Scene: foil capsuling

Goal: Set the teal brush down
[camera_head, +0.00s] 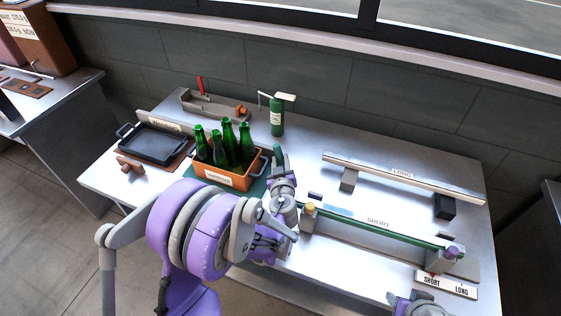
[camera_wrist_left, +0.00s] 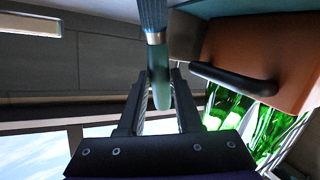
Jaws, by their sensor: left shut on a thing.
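My left gripper (camera_head: 281,172) is beyond the right end of the orange crate, above the table. In the left wrist view its two dark fingers (camera_wrist_left: 160,92) are on either side of the teal brush (camera_wrist_left: 160,86), shut on its rounded handle. The brush's metal collar and blue-grey bristle end run to the top edge of that view. In the head view a teal-green end of the brush (camera_head: 278,153) shows at the gripper; the rest is hidden. My right gripper (camera_head: 412,303) shows only partly at the bottom edge, and its fingers cannot be made out.
An orange crate (camera_head: 226,181) with several green bottles stands close left of the left gripper. A black tray (camera_head: 152,144) is at left. Rails marked LONG (camera_head: 401,176) and SHORT (camera_head: 377,223) lie at right.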

